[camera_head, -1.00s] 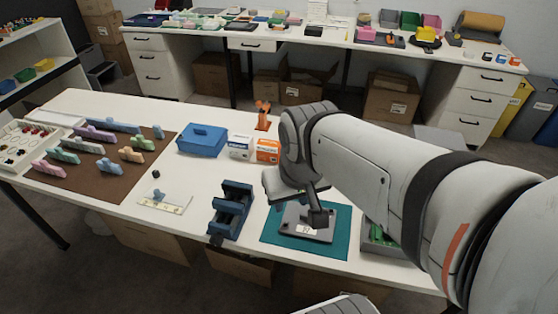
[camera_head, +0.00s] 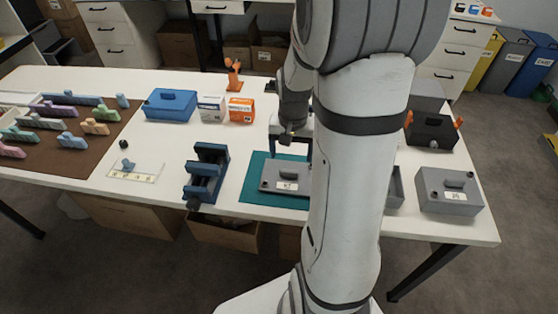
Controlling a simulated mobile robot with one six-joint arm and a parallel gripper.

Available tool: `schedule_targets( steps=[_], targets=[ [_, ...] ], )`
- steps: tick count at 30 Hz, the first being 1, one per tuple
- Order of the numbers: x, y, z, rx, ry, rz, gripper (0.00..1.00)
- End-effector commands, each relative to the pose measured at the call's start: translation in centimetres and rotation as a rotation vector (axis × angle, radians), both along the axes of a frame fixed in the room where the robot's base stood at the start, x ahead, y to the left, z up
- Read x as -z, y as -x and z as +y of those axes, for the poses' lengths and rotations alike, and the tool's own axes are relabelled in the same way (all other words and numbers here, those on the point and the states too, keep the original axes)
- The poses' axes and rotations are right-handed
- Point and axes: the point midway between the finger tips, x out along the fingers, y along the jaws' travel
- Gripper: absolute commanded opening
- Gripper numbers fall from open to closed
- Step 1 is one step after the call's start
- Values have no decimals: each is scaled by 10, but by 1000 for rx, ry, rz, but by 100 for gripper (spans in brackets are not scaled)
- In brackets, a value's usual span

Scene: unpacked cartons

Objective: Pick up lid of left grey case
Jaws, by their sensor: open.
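A flat grey lid (camera_head: 283,184) with a white label and a dark knob lies on the teal mat (camera_head: 252,197). Its right part is hidden behind my arm. An open grey case (camera_head: 396,190) stands right of the mat, mostly hidden by my arm. A second grey case (camera_head: 452,203), closed with a lid, handle and label, stands at the table's right end. My gripper (camera_head: 291,156) is open and empty, pointing down above the back part of the mat, apart from or just behind the lid; the exact gap is unclear.
A dark blue stand (camera_head: 206,172) is left of the mat. Behind are a blue case (camera_head: 171,105), a white box (camera_head: 212,109) and an orange box (camera_head: 241,110). A dark toolbox (camera_head: 432,131) with orange clips stands at the back right. The table between stand and boxes is clear.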

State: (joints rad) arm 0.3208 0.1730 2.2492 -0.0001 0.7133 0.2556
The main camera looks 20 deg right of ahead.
Motion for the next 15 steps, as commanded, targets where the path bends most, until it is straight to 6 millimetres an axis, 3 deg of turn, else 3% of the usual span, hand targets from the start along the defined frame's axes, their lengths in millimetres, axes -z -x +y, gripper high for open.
schedule_targets(
  steps=[15],
  targets=[
    [61, -5, 0, 15, -3, 10, 76]
  ],
)
